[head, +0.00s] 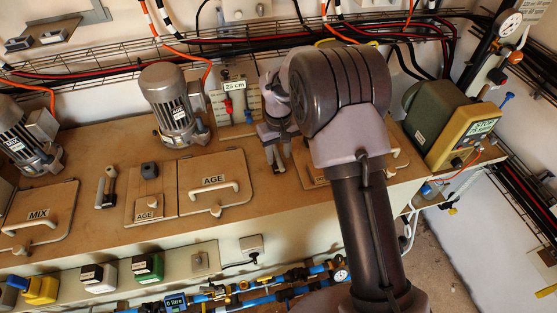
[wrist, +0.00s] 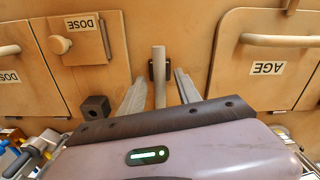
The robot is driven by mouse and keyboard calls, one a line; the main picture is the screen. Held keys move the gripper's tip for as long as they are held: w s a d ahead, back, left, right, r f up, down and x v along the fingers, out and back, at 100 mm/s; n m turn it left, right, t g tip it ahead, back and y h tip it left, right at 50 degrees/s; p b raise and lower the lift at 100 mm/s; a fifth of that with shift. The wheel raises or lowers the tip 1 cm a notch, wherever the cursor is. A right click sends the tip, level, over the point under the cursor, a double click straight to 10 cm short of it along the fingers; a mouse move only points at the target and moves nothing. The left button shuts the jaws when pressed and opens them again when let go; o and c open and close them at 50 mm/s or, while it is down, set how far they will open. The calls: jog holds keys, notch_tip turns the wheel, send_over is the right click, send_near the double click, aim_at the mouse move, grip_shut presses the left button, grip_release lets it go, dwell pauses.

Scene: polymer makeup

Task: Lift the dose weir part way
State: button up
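The dose weir's handle shows in the wrist view as a pale upright bar (wrist: 159,78) on a dark mount, between the AGE hatch and the DOSE hatch. My gripper (wrist: 160,88) is open, with one finger on each side of the bar and a visible gap on both sides. In the head view my gripper (head: 275,158) points down at the wooden deck, right of the AGE hatch, and hides the weir handle there. I cannot tell the weir's height.
The AGE hatch (wrist: 265,60) and DOSE hatch (wrist: 80,32) flank the handle, with a dark cube (wrist: 96,107) nearby. A similar handle (head: 106,187) stands left of the small AGE lid (head: 145,200). A motor (head: 175,105) and the 25 cm sign (head: 235,86) stand behind.

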jog(key=shift+f, duration=0.85)
jog(key=shift+c, duration=0.2)
grip_shut()
jog(key=shift+w, duration=0.1)
jog(key=shift+r, duration=0.15)
dwell(0.4)
